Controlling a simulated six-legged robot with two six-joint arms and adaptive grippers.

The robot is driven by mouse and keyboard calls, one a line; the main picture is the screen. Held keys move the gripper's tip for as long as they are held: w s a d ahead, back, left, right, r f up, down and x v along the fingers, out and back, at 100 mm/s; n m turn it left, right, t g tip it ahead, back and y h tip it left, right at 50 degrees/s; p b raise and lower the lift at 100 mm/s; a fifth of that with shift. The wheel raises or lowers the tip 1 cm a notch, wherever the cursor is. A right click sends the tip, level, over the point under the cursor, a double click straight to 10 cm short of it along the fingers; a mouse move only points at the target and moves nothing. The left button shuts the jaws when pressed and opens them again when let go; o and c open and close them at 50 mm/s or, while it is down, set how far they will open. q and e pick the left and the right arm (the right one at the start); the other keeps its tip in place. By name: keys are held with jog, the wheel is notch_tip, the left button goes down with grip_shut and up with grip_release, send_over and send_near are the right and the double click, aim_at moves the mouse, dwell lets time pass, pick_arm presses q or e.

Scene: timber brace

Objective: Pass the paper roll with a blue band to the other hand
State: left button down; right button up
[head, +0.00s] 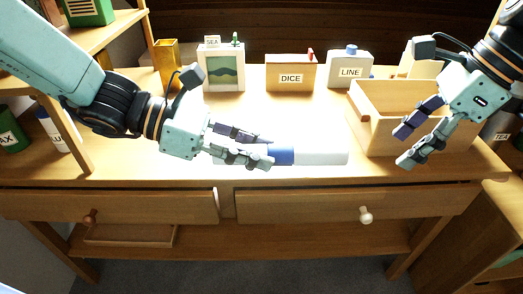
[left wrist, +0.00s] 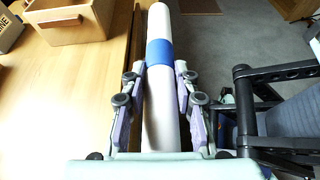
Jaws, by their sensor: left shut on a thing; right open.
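The paper roll (head: 320,157) is white with a blue band around its middle. In the head view it lies level, pointing right, above the front part of the desk top. My left gripper (head: 262,155) is shut on the roll, left of the band, and hides part of that end. In the left wrist view the roll (left wrist: 160,100) runs between the two fingers of my left gripper (left wrist: 160,108), with the blue band beyond the fingertips. My right gripper (head: 417,146) is open and empty, right of the roll's free end and apart from it.
A wooden open box (head: 375,135) stands behind my right gripper. A picture box (head: 223,72), a DICE box (head: 290,74) and a LINE box (head: 349,68) stand along the back. Two drawers (head: 300,207) are under the desk's front edge. The desk middle is clear.

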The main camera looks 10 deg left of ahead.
pick_arm(q)
jog(key=f+m+g, duration=0.1)
jog(key=w+d+f+m+g, duration=0.1)
jog(key=f+m+g, duration=0.1)
jog(key=g, duration=0.1)
jog(key=shift+w+d+m, duration=0.25)
jog(key=shift+w+m, duration=0.05)
jog(key=w+d+f+m+g+y, duration=0.3)
jog(key=f+m+g+y, duration=0.1)
jog(key=f+m+g, duration=0.3)
jog(key=shift+w+d+m+g, duration=0.2)
jog(key=shift+d+m+g, duration=0.05)
jog(key=shift+m+g, duration=0.8)
